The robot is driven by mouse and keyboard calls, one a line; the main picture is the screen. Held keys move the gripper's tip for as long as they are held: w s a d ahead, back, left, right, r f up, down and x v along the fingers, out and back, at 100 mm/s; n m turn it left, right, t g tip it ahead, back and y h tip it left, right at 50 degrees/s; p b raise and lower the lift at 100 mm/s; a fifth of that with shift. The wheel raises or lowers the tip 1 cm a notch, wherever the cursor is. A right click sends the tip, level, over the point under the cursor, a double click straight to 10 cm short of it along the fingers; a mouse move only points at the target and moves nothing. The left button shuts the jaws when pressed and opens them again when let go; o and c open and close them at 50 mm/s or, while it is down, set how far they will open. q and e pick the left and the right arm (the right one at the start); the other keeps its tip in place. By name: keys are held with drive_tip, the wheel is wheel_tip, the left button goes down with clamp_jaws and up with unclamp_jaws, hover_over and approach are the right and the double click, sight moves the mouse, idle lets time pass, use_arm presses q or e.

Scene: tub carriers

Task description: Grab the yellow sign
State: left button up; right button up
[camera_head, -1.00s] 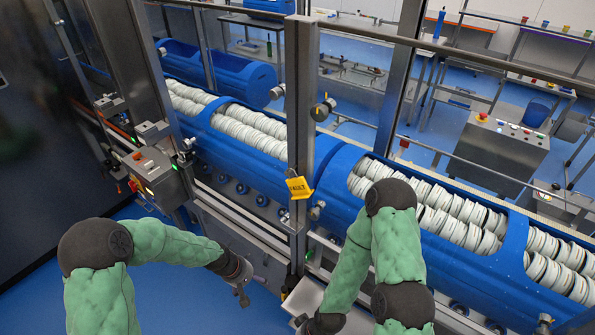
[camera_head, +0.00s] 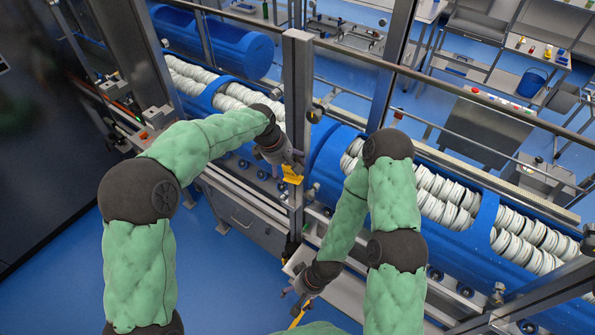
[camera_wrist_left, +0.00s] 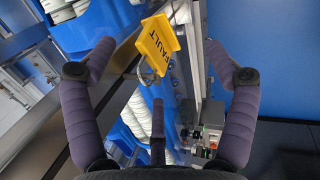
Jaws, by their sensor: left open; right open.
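The yellow sign (camera_head: 292,175), marked "FAULT" in the left wrist view (camera_wrist_left: 158,42), hangs from a metal ring at the steel post. My left gripper (camera_head: 291,161) is open right at the sign and partly covers it in the head view. In the left wrist view the sign shows between the spread fingers, apart from both; whether it is within their reach is hard to tell. My right gripper (camera_head: 297,291) is open and low, beside the metal tray at the foot of the post, away from the sign.
The upright steel post (camera_head: 297,90) stands beside the sign. Behind it runs a blue carrier (camera_head: 325,160) filled with white tubs. A small yellow item (camera_head: 298,318) lies below my right gripper. Blue floor (camera_head: 60,275) is free at the lower left.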

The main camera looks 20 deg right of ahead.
sight(294, 179)
use_arm(q)
drive_tip(key=p+x, duration=0.1)
drive_tip(key=x, duration=0.1)
drive_tip(key=p+x, duration=0.1)
drive_tip(key=x, duration=0.2)
drive_tip(key=w+p+x, duration=0.1)
drive_tip(key=x, duration=0.1)
drive_tip(key=shift+d, duration=0.35)
drive_tip(key=shift+d+f, duration=0.1)
drive_tip(key=shift+f, duration=0.45)
drive_tip(key=c, duration=1.4)
